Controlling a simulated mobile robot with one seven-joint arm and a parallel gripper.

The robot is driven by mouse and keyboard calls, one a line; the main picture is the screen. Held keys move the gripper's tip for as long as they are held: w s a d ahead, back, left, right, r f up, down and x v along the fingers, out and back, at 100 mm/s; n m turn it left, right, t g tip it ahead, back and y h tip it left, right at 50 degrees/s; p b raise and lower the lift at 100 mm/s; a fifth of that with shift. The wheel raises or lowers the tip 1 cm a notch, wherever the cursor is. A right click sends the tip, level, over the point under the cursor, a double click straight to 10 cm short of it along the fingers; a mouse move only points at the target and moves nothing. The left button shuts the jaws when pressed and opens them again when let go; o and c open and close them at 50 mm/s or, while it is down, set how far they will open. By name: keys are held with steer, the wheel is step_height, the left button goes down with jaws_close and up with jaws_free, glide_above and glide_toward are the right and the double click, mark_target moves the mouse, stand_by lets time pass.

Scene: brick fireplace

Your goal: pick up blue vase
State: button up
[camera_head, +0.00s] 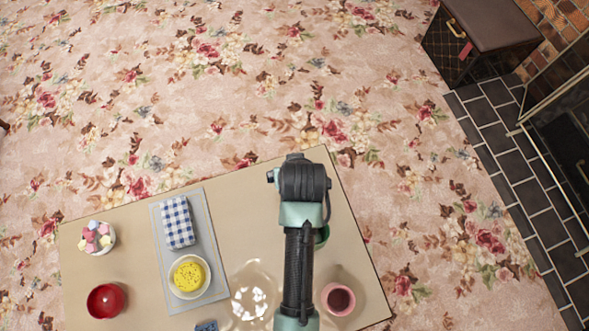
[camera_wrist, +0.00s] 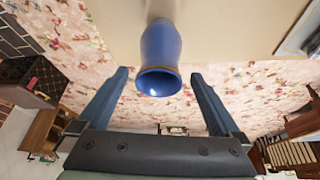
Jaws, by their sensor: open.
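The blue vase (camera_wrist: 161,52) shows in the wrist view at the top centre, with its round open mouth facing my gripper. A lighter band circles its rim. My gripper (camera_wrist: 160,74) is open, with one blue-grey finger on each side of the vase's mouth and a gap on both sides. I cannot tell how far the fingers reach along the vase.
The beige table (camera_head: 237,210) also holds a grey tray (camera_head: 200,222) with a checked cloth (camera_head: 177,222) and yellow food bowl (camera_head: 188,276), a red bowl (camera_head: 105,300), a sweets bowl (camera_head: 96,238), a clear glass dish (camera_head: 252,290) and a pink cup (camera_head: 338,299). Floral carpet surrounds it.

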steer(key=b+x, duration=0.2)
steer(key=x, duration=0.3)
steer(key=shift+w+d+f, duration=0.1)
steer(key=shift+f, duration=0.05)
steer(key=c, duration=1.5)
